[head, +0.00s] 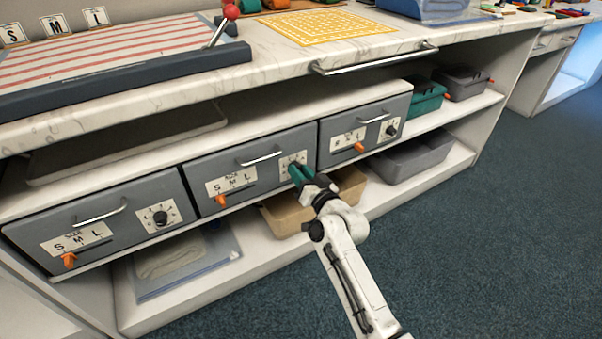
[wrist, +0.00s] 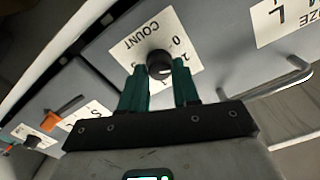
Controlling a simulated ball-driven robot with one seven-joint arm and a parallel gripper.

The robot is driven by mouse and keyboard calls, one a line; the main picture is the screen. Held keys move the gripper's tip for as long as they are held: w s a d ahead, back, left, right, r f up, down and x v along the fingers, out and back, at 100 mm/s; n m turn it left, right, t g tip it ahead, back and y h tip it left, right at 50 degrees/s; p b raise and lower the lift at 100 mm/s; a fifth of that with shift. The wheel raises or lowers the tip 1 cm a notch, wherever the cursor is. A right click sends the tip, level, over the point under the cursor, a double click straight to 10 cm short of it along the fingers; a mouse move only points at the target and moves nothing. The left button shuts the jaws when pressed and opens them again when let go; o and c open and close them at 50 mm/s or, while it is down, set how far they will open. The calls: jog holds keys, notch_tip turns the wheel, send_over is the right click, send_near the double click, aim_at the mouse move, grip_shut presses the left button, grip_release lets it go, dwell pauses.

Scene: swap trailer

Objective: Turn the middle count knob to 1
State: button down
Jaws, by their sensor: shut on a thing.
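The middle drawer (head: 250,165) is grey, with a white count plate (head: 288,160) on its right side. The black middle count knob (wrist: 159,63) sits on this plate in the wrist view, where COUNT and some digits appear upside down. My gripper (head: 297,174) reaches the plate from the front right and covers the knob in the head view. In the wrist view its two green fingers (wrist: 160,76) stand on either side of the knob and are shut on it. A pale mark shows on the knob's near edge, but I cannot tell which digit it points to.
The left drawer's count knob (head: 160,217) and right drawer's knob (head: 391,130) are on either side. Orange size sliders (head: 221,200) and bar handles (head: 262,159) stick out. The countertop (head: 290,62) overhangs above. A tan bin (head: 285,215) lies below; open floor (head: 480,230) is at right.

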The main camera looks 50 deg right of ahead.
jog(key=c, duration=0.8)
grip_release()
jog(key=shift+c, duration=0.2)
jog(key=shift+s, duration=0.1)
jog(key=p+v, duration=0.3)
jog(key=v, duration=0.7)
jog(key=shift+s, duration=0.3)
jog(key=shift+a, duration=0.15)
jog(key=s+a+f+n+g+y, duration=0.6)
jog(key=s+a+f+g, duration=0.15)
jog(key=a, duration=0.35)
jog(key=s+a+n+g+h, duration=0.1)
jog(key=s+a+g, duration=0.2)
jog(key=s+g, duration=0.85)
jog(key=s+r+t+p, duration=0.1)
jog(key=s+r+p, duration=0.1)
jog(key=r+p, duration=1.2)
jog(key=s+r+t+p, duration=0.1)
jog(key=s+r+p, duration=0.2)
jog(key=r+p, duration=1.1)
jog(key=shift+a+r+t+p, duration=0.2)
jog(key=shift+r+t+p, duration=0.15)
jog(key=shift+p, duration=0.4)
